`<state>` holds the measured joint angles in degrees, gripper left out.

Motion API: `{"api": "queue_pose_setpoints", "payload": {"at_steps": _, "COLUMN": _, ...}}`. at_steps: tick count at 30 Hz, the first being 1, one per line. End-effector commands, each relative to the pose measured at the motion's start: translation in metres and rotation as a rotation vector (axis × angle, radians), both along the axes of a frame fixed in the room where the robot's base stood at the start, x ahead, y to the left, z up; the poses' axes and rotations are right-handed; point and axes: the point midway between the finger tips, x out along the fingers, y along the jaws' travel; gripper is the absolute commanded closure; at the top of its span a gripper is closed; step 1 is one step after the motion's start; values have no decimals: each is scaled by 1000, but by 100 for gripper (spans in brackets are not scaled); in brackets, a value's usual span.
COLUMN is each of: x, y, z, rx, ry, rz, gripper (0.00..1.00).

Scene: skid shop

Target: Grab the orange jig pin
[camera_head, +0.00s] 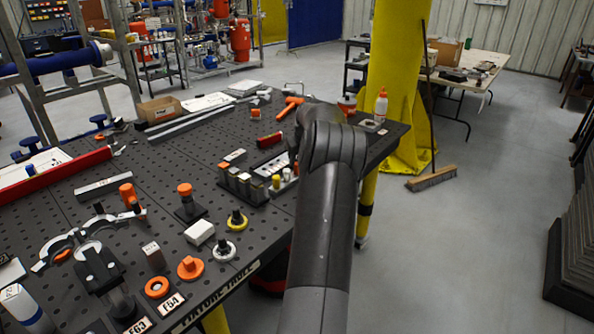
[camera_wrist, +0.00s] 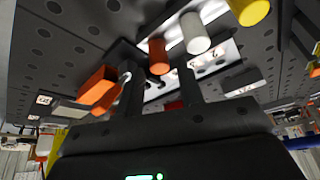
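The orange jig pin (camera_wrist: 157,52) is a short orange cylinder in the wrist view, at the end of a row beside a white pin (camera_wrist: 195,33) and a yellow pin (camera_wrist: 251,10). In the head view my arm hides most of the gripper, near the right end of the rack (camera_head: 243,190).
The rack stands on a dark perforated table (camera_head: 150,185). Around the rack are a white block (camera_head: 201,232), a black-and-yellow knob (camera_head: 236,219) and a red block (camera_head: 270,140). A white bottle (camera_head: 381,105) stands at the far corner.

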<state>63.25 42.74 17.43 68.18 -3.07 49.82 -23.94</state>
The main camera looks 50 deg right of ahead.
Motion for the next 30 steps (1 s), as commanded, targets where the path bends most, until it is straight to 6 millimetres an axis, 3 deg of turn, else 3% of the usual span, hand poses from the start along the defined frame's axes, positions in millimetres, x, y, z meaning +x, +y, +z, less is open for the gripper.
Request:
{"api": "queue_pose_setpoints", "payload": {"at_steps": 12, "x": 18, "y": -12, "z": -44, "rx": 0, "ry": 1, "rz": 0, "gripper": 66}}
{"api": "queue_pose_setpoints", "payload": {"at_steps": 19, "x": 19, "y": -12, "z": -46, "rx": 0, "ry": 0, "rz": 0, "gripper": 66}}
{"api": "queue_pose_setpoints", "payload": {"at_steps": 30, "x": 19, "y": -12, "z": -46, "rx": 0, "ry": 0, "rz": 0, "gripper": 95}}
